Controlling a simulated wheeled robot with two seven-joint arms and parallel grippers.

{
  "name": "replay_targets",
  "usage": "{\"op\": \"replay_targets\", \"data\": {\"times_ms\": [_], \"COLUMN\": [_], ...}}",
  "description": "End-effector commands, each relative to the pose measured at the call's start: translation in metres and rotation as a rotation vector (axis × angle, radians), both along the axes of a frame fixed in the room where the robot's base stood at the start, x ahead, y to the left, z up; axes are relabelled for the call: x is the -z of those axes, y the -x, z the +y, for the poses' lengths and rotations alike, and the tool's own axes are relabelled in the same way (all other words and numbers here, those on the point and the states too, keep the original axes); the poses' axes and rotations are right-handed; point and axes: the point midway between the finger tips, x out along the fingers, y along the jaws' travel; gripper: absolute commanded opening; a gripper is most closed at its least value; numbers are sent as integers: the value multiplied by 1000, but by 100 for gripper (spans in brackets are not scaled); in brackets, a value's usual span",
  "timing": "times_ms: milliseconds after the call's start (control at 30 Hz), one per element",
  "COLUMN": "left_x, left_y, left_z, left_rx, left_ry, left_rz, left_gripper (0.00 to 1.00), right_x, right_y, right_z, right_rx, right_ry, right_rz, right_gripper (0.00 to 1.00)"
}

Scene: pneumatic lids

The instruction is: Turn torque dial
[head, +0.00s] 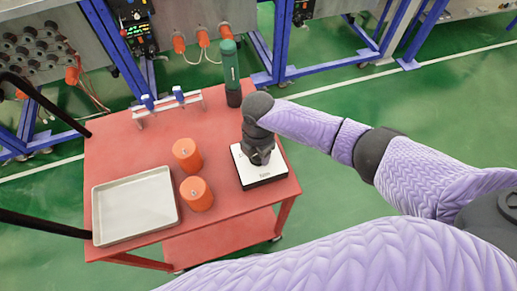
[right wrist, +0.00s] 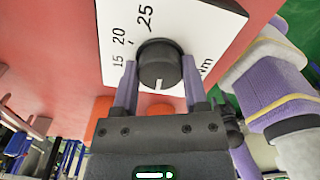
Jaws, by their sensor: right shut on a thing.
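The torque dial (right wrist: 158,60) is a round black knob with a white line on its edge, on a white plate (right wrist: 205,22) printed 15, 20, 25 and Nm. In the right wrist view its white line points toward the bottom of the picture, away from the numbers. My right gripper (right wrist: 159,68) has one finger on each side of the knob and is shut on it. In the head view the white dial box (head: 266,180) sits at the cart's right edge, with my right gripper (head: 258,152) above it hiding the knob. My left gripper does not show.
The red cart (head: 120,150) also bears a grey tray (head: 135,205), two orange cylinders (head: 187,154) (head: 196,193), a dark green tool (head: 231,72) standing upright, and a small rack with blue-topped pieces (head: 165,105). Blue-framed panels stand behind it.

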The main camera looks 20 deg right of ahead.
Motion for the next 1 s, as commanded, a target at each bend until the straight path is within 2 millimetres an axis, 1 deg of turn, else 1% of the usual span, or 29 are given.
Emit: {"op": "replay_targets", "data": {"times_ms": [167, 500, 1000], "left_x": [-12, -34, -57], "left_y": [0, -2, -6], "left_z": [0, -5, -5], "left_rx": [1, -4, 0], "left_ry": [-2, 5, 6], "left_rz": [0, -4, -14], "left_gripper": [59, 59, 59], "right_x": [-3, -3, -2], "right_y": [0, 0, 0], "right_z": [1, 1, 1], "right_rx": [110, 425, 898], "right_ry": [-1, -2, -1], "right_rz": [2, 1, 2], "right_gripper": [0, 0, 0]}}
